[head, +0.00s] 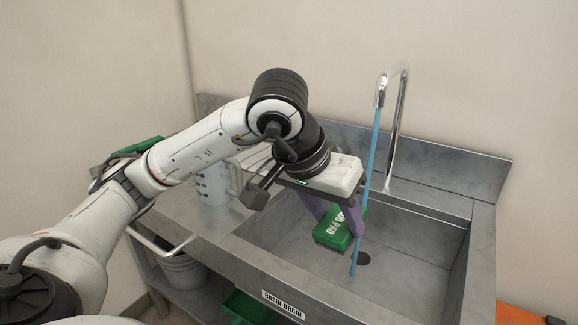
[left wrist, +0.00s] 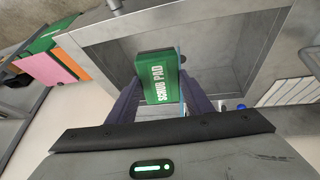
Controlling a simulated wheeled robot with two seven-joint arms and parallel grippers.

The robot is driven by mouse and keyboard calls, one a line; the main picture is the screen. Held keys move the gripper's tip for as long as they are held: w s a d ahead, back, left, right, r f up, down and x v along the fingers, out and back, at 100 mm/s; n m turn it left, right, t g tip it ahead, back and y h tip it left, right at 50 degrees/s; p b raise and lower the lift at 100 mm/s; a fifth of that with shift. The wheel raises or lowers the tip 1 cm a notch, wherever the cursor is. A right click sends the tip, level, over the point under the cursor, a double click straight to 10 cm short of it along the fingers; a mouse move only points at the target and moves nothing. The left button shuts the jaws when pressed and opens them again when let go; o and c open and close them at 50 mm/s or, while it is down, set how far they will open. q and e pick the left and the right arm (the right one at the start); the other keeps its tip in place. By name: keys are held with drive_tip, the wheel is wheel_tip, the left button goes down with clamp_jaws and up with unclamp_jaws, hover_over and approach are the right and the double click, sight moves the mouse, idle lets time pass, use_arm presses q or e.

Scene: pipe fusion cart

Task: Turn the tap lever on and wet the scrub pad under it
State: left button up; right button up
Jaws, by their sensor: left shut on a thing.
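The scrub pad (head: 333,237) is a green block with white lettering. My left gripper (head: 340,222) is shut on it with its purple fingers and holds it inside the basin, above the floor. The pad also shows between the fingers in the left wrist view (left wrist: 158,78). The tap (head: 401,115) is a tall chrome gooseneck at the back of the sink. A blue stream of water (head: 373,150) runs from its spout down to the drain. The stream passes close along the pad's right side; I cannot tell whether it touches. I cannot make out the tap lever in the head view. My right gripper is not in view.
The steel sink basin (head: 420,245) has raised walls and a back splash. A white jug (head: 212,184) stands on the counter left of the basin, behind my arm. A grey bucket (head: 182,273) and a green bin (head: 248,308) sit below. The basin's right side is clear.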

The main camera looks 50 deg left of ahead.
use_arm(q)
drive_tip(key=w+a+r+n+t+b, duration=0.1)
drive_tip(key=a+r+t+b, duration=0.15)
drive_tip(key=a+r, duration=0.55)
drive_tip(key=w+d+f+p, duration=0.1)
drive_tip(key=w+f+p, duration=0.1)
drive_tip(key=w+p, duration=0.2)
drive_tip(key=w+d+f+p, duration=0.1)
drive_tip(key=w+p, duration=0.2)
drive_tip(key=w, duration=0.6)
drive_tip(key=shift+w+d+f+p, duration=0.25)
drive_tip(key=shift+w+f+p, duration=0.05)
drive_tip(key=shift+f+p, duration=0.1)
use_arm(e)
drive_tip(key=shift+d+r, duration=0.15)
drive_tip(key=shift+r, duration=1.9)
use_arm(q)
drive_tip(key=s+a+b, duration=0.2)
drive_tip(key=s+b, duration=0.2)
drive_tip(key=s, duration=0.3)
drive_tip(key=shift+s+a+b, duration=0.15)
drive_tip(key=shift+s+b, duration=0.2)
drive_tip(key=shift+s, duration=0.05)
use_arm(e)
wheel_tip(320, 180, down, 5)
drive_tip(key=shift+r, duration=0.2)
use_arm(q)
drive_tip(key=shift+n, duration=0.3)
